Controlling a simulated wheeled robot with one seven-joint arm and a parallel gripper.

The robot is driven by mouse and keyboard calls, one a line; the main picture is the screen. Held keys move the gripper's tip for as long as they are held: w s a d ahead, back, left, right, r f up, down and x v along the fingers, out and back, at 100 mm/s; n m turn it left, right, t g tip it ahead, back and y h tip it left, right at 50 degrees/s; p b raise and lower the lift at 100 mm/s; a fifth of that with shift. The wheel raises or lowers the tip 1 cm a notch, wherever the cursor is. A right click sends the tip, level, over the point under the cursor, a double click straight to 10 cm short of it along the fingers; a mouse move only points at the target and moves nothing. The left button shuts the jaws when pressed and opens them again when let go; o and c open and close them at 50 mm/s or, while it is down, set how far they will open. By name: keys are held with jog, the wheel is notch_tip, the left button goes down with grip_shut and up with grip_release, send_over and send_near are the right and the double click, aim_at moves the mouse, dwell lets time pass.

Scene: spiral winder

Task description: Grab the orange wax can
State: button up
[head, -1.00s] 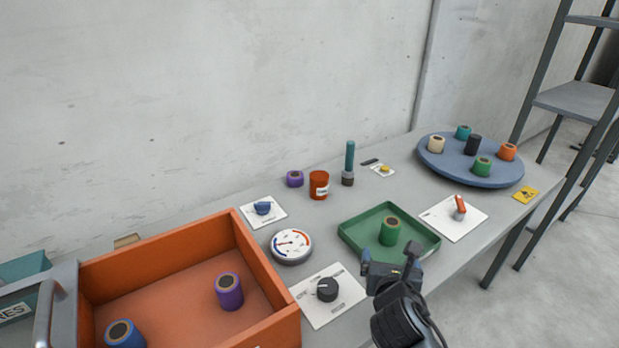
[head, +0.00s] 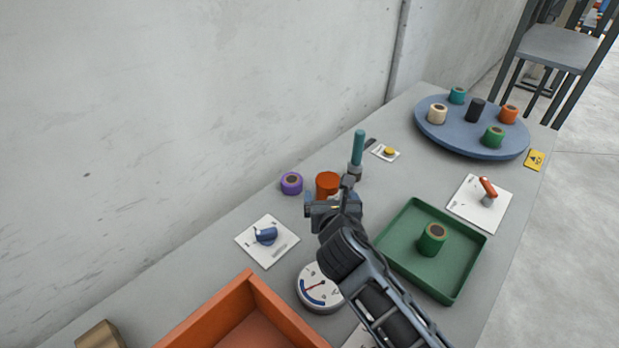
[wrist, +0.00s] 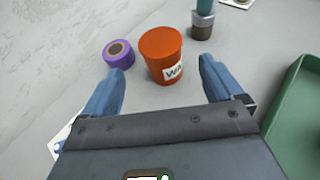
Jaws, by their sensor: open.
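The orange wax can (head: 327,183) stands upright on the grey table, partly hidden behind my gripper in the head view. In the wrist view the can (wrist: 160,50) stands just beyond and between my two blue fingers, with part of its white label showing. My gripper (wrist: 160,82) is open, with nothing between its fingertips. In the head view my gripper (head: 330,200) is on the near side of the can.
A purple spool (wrist: 119,53) stands close to the can's left. A teal-handled tool (head: 357,155) stands to its right. A green tray (head: 455,280) with a green spool lies right of my arm. A blue knob (head: 265,236) and a gauge (head: 312,290) are nearer.

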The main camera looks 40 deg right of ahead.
aim_at(329, 186)
jog(key=shift+w+d+f, duration=0.15)
jog(key=shift+w+d, duration=0.2)
jog(key=shift+w, duration=0.3)
jog(key=x, duration=0.6)
jog(key=shift+w+d, duration=0.15)
jog(key=shift+d, duration=0.35)
jog(key=c, duration=1.2)
